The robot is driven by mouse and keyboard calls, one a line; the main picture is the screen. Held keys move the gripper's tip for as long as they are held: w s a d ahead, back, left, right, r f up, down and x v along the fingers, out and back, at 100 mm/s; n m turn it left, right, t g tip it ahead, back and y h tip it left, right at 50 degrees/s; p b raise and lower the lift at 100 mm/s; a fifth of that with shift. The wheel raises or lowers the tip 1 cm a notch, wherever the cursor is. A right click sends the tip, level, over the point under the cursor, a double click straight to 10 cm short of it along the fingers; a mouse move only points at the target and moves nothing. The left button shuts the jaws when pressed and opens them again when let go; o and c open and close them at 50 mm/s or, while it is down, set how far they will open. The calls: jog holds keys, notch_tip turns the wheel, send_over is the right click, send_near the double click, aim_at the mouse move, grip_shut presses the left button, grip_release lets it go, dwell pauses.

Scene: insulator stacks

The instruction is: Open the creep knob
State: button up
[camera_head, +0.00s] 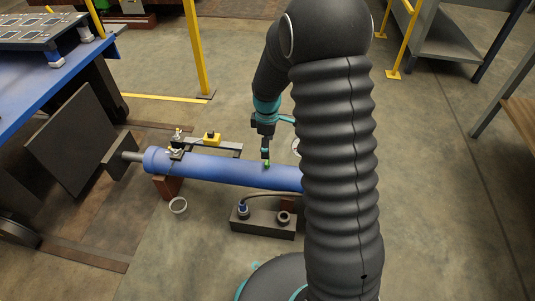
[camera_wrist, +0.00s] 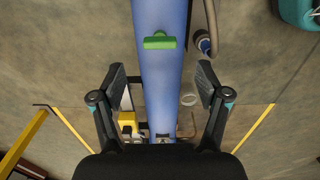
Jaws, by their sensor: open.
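A small green knob (camera_head: 267,164) sits on top of the long blue cylinder (camera_head: 220,169), and I take it to be the creep knob. In the wrist view the green knob (camera_wrist: 159,42) is a short bar lying across the blue cylinder (camera_wrist: 160,85). My gripper (camera_head: 266,149) is just above the knob in the head view, pointing down. In the wrist view my gripper (camera_wrist: 161,82) has its two fingers wide apart on either side of the cylinder, with nothing between them. The knob lies beyond the fingertips toward the picture's top. The cylinder's right end is hidden behind my arm.
A yellow box (camera_head: 212,138) and brass fittings (camera_head: 174,150) are by the cylinder's left part. A dark block (camera_head: 263,222) with a hose stands in front. A pale ring (camera_head: 178,205) lies on the floor. A blue table (camera_head: 60,70) stands at the left.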

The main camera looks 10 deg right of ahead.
notch_tip(320, 180, up, 5)
jog(key=shift+f, duration=0.1)
dwell(0.7)
jog(key=s+r+m+t+p, duration=0.5)
jog(key=s+r+m, duration=0.8)
jog(key=s+r, duration=1.2)
jog(key=shift+s+r+t+p, duration=0.35)
jog(key=shift+s+p, duration=0.1)
jog(key=shift+s, duration=0.75)
